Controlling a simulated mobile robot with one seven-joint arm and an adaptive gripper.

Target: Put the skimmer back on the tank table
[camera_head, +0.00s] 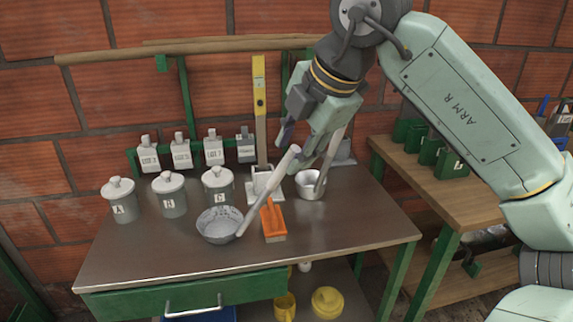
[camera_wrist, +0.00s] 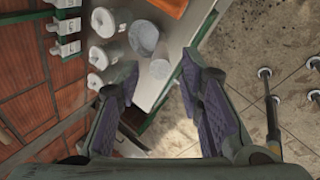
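The skimmer (camera_head: 218,226) is a grey perforated bowl with a long pale handle. Its bowl rests on the metal-topped tank table (camera_head: 150,262), in front of the lidded jars, and its handle slants up to the right. My gripper (camera_head: 295,150) is above the table, and the handle's upper end overlaps its fingers in the head view. Whether they touch I cannot tell. In the wrist view the fingers of my gripper (camera_wrist: 159,66) are wide apart with nothing clearly held between them. A round grey bowl (camera_wrist: 143,38) shows there past the fingers; its handle is not clear.
Lidded jars (camera_head: 170,195) stand at the table's left. An orange brush (camera_head: 273,220), a yellow level (camera_head: 259,95) and a metal pot (camera_head: 310,187) stand close to the handle. A wooden bench (camera_head: 470,190) is at right. The table's front right is clear.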

